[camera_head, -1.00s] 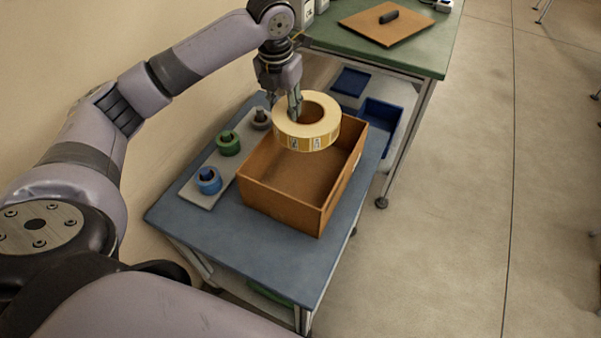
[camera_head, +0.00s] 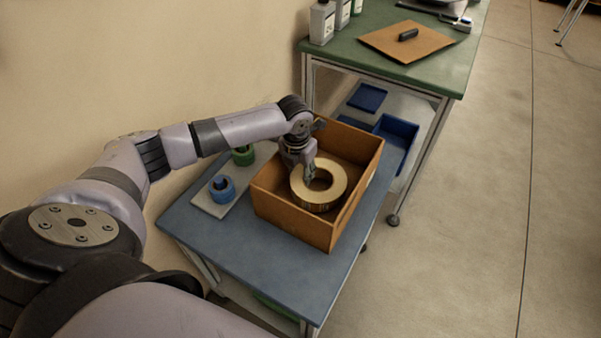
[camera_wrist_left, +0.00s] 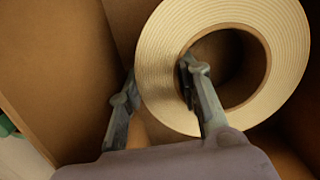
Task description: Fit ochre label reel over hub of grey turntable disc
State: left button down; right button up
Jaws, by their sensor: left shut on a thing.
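The ochre label reel (camera_head: 338,187) is a thick pale-yellow ring. It is inside the open cardboard box (camera_head: 290,222), below or near rim level; I cannot tell whether it touches the bottom. My left gripper (camera_head: 309,177) is shut on the reel's wall. In the left wrist view, one finger of the gripper (camera_wrist_left: 158,88) is in the hole and the other is outside the reel (camera_wrist_left: 285,70). A grey flat thing (camera_head: 432,6) at the far end of the green table, cut by the frame's top, may be the turntable disc; its hub is not clear. My right gripper is not in view.
The box stands on a blue-topped table (camera_head: 230,245). A grey board (camera_head: 212,207) left of it holds a blue reel (camera_head: 222,188) and a green reel (camera_head: 243,156). The green table (camera_head: 345,48) behind carries bottles (camera_head: 322,22) and a brown board (camera_head: 385,43) with a black handle.

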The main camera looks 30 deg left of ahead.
pick_arm(q)
jog(key=shift+f, duration=0.35)
jog(key=c, duration=1.2)
grip_release()
jog(key=shift+f, duration=0.2)
jog(key=shift+o, duration=0.2)
